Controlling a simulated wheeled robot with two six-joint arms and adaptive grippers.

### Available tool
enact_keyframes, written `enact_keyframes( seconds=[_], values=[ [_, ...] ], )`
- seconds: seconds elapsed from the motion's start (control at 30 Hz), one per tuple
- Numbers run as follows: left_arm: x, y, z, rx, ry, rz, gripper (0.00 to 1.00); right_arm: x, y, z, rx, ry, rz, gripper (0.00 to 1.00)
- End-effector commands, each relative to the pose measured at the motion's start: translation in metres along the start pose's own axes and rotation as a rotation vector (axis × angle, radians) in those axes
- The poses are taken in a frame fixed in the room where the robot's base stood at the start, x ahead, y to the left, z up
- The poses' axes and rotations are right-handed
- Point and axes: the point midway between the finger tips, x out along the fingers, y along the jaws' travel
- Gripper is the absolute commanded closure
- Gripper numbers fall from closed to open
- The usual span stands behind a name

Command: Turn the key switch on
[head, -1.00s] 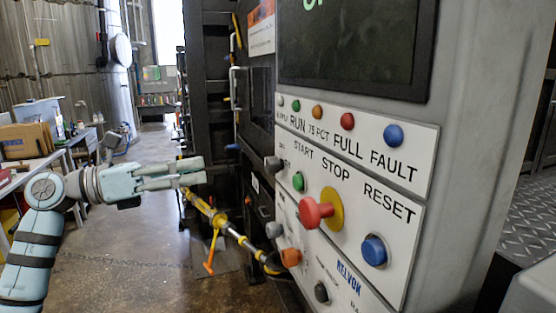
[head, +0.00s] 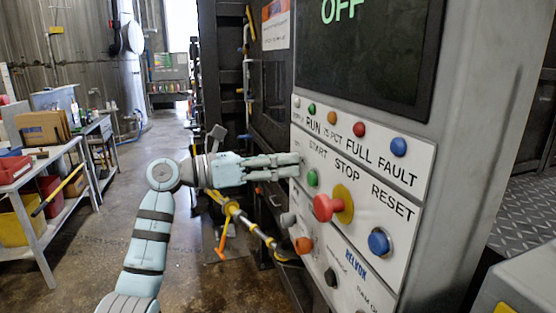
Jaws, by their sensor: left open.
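The control panel (head: 348,262) of the compactor faces me at an angle, with its dark screen (head: 365,50) reading OFF in green. My left gripper (head: 298,166) reaches in from the left, its fingertips at the panel's left edge, left of the green START button (head: 312,178). The dark key switch seen earlier left of START is hidden behind the fingertips. I cannot tell whether the fingers touch it. The gripper is open and holds nothing that I can see. My right gripper is out of view.
The red STOP button (head: 324,208) and blue RESET button (head: 380,242) stick out beside the fingers. Below are a grey knob (head: 288,219), an orange knob (head: 304,245) and a black knob (head: 331,277).

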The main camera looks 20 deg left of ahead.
Motion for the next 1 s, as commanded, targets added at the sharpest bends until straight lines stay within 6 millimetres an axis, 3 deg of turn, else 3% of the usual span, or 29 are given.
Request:
enact_keyframes(
  seconds=[0.1,0.4,0.73,1.0],
  values=[
    [-0.001,0.0,0.0,0.0,0.0,0.001,0.55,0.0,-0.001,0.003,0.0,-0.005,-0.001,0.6],
    [-0.002,0.001,0.0,0.0,-0.001,0.003,1.0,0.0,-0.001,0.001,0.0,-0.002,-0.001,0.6],
    [-0.002,0.001,-0.001,0.044,-0.002,0.003,1.0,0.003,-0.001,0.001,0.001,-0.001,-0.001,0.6],
    [-0.002,0.001,-0.001,0.201,-0.007,0.002,1.0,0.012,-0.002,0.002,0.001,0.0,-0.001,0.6]
  ],
)
